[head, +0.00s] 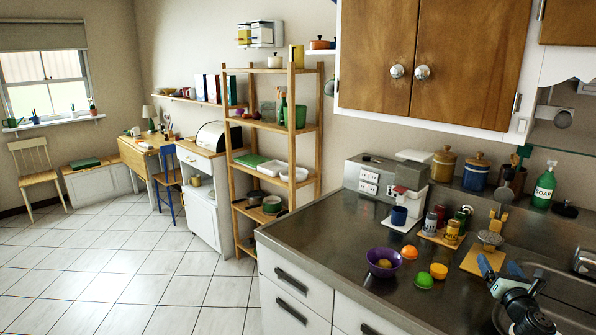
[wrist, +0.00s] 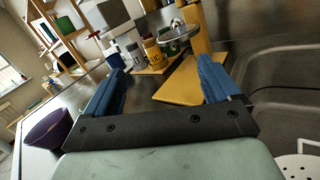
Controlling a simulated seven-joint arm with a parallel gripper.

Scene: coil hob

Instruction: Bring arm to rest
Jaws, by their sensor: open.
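My gripper (head: 501,270) is at the right of the head view, above the edge of the sink, with its blue fingers apart and nothing between them. In the wrist view my gripper (wrist: 160,88) also shows its two blue fingers wide apart. Beyond them lies a yellow-orange board (wrist: 185,84) on the counter, with a metal-topped object behind it. The same board (head: 480,262) shows left of my gripper in the head view.
A purple bowl (head: 384,262), an orange (head: 409,252), a green fruit (head: 424,280) and a yellow one (head: 438,270) are on the counter (head: 335,250). Spice jars stand on a small board (head: 441,238). A sink (head: 560,292) is at right. The counter's left front is clear.

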